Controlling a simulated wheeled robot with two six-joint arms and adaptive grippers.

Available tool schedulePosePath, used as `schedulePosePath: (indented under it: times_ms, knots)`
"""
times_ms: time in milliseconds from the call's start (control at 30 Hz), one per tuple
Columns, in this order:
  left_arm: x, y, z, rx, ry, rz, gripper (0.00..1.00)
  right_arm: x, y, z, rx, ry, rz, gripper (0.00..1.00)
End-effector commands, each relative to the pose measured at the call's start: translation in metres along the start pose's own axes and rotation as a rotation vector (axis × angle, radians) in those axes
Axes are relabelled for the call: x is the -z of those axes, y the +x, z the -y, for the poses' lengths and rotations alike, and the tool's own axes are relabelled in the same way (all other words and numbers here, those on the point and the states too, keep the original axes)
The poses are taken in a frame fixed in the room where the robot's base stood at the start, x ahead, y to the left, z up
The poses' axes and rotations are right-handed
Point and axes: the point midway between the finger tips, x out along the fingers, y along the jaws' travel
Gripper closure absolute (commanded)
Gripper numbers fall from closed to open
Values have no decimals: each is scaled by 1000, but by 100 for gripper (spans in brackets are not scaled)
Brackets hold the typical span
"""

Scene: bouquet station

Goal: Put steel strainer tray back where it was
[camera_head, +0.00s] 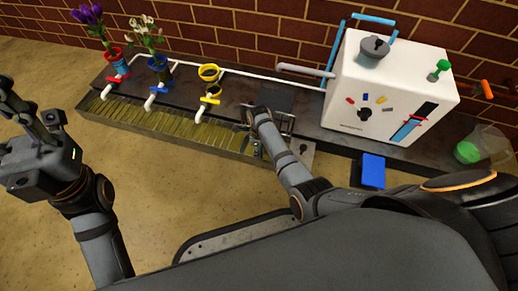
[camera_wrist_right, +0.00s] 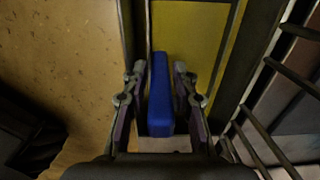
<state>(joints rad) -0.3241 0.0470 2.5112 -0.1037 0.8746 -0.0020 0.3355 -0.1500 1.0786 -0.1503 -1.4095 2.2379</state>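The long slatted metal tray (camera_head: 170,124), which I take for the steel strainer tray, lies along the front of the dark bench. My right gripper (camera_head: 259,148) points down at its right end. In the right wrist view a blue bar (camera_wrist_right: 160,95) stands between the fingers of this gripper (camera_wrist_right: 160,88), close to both. I cannot tell whether they touch it, or whether it belongs to the tray. The fingers and arm hide the tray's right end. My left gripper (camera_head: 30,110) is open and empty at the far left, apart from the bench.
A white machine (camera_head: 388,85) stands at the bench's right. A blue block (camera_head: 373,170) is at the front edge. Purple flowers (camera_head: 88,14), white flowers (camera_head: 146,30) and a yellow ring holder (camera_head: 209,73) stand behind the tray. A clear vessel (camera_head: 487,146) is far right.

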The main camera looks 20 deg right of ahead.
Motion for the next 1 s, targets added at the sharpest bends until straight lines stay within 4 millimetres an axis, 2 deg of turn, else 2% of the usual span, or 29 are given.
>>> schedulePosePath:
  times_ms: [167,233,500,700,833,1000]
  knots:
    - [0,0,0,0,0,-1,60,0,-1,0,0,0,0,72]
    - [1,4,0,-2,0,-1,60,0,-9,0,1,0,1,72]
    - [6,44,7,0,-23,12,60,0,-77,0,1,0,1,72]
    - [11,67,13,11,-35,-4,60,0,-113,0,0,-1,1,72]
    - [13,72,15,17,-39,-9,60,0,-122,0,-1,-1,0,72]
    - [12,72,15,19,-40,-10,60,0,-123,0,-1,-1,0,72]
